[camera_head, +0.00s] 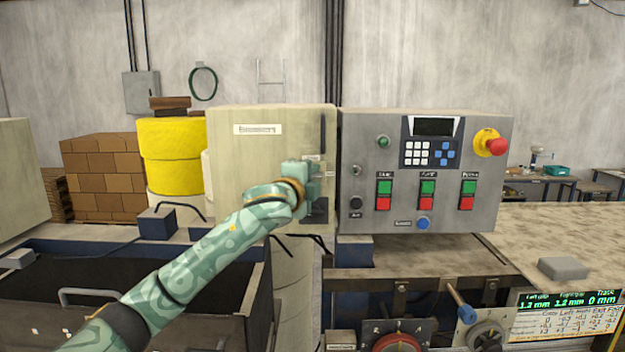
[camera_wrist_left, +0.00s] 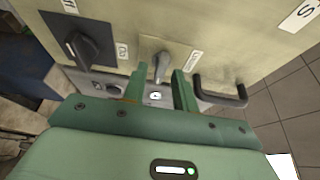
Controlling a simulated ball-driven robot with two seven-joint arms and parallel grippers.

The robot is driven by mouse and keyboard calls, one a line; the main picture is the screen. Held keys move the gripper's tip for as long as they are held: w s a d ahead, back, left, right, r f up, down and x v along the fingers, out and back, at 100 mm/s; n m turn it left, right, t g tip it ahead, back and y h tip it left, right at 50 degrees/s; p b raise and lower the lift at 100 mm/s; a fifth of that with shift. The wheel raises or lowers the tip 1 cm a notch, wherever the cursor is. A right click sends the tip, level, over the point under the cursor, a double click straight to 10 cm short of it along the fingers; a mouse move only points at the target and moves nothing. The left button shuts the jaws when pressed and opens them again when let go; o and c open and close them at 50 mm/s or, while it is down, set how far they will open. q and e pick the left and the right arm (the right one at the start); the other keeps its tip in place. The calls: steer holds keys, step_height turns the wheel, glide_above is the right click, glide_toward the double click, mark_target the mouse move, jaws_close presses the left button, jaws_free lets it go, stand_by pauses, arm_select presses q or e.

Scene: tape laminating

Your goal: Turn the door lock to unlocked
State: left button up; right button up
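The cream cabinet door (camera_head: 262,165) stands left of the grey control panel. In the left wrist view, a small metal lever (camera_wrist_left: 161,66), which looks like the door lock, sits on the door between a black rotary switch (camera_wrist_left: 88,45) and a black bar handle (camera_wrist_left: 222,93). My left gripper (camera_head: 316,172) is at the door's right edge and hides the lever in the head view. In the wrist view the left gripper (camera_wrist_left: 159,80) is open, with a finger on each side of the lever's end and gaps visible. The small labels are unreadable. My right gripper is not in view.
The control panel (camera_head: 360,225) with buttons, a keypad and a red emergency knob (camera_head: 496,146) is just right of the door. A dark open bin (camera_head: 45,285) lies below my left arm. A grey block (camera_head: 563,268) rests on the right-hand table.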

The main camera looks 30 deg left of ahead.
arm_select(q)
steer(key=shift+w+f, duration=0.1)
steer(key=s+d+b, duration=0.2)
steer(key=s+b, duration=0.3)
steer(key=s, duration=1.1)
steer(key=shift+d, duration=0.2)
